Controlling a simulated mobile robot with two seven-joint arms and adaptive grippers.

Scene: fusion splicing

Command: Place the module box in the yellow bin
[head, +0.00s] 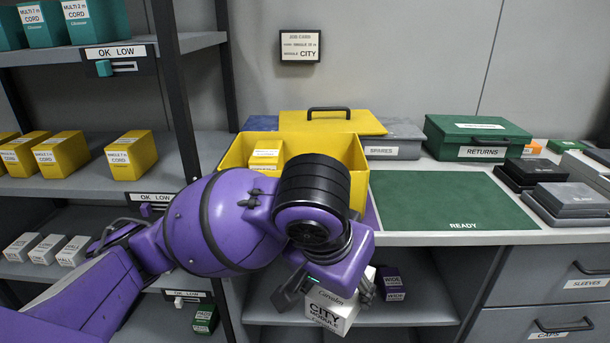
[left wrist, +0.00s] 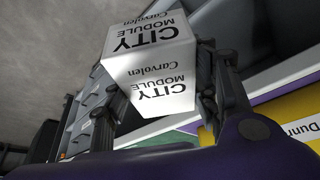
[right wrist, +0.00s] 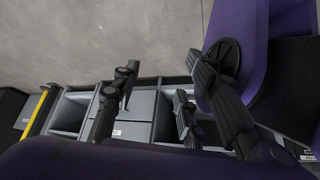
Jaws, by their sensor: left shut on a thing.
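The white module box (head: 332,308), printed CITY MODULE, is between the fingers of my left gripper (head: 325,293), low in front of the open shelf under the counter. The left wrist view shows the box (left wrist: 150,60) with the left gripper (left wrist: 165,115) shut on it. The yellow bin (head: 362,180) stands open on the counter, above and behind the box, partly hidden by my left arm. A yellow box (head: 265,158) is inside it. My right gripper (right wrist: 155,105) shows in the right wrist view with its fingers apart and nothing between them.
A green mat (head: 450,200) marked READY lies clear right of the bin. A green RETURNS box (head: 478,137) and a grey SPARES box (head: 395,138) stand behind. A rack with yellow boxes (head: 131,155) stands left.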

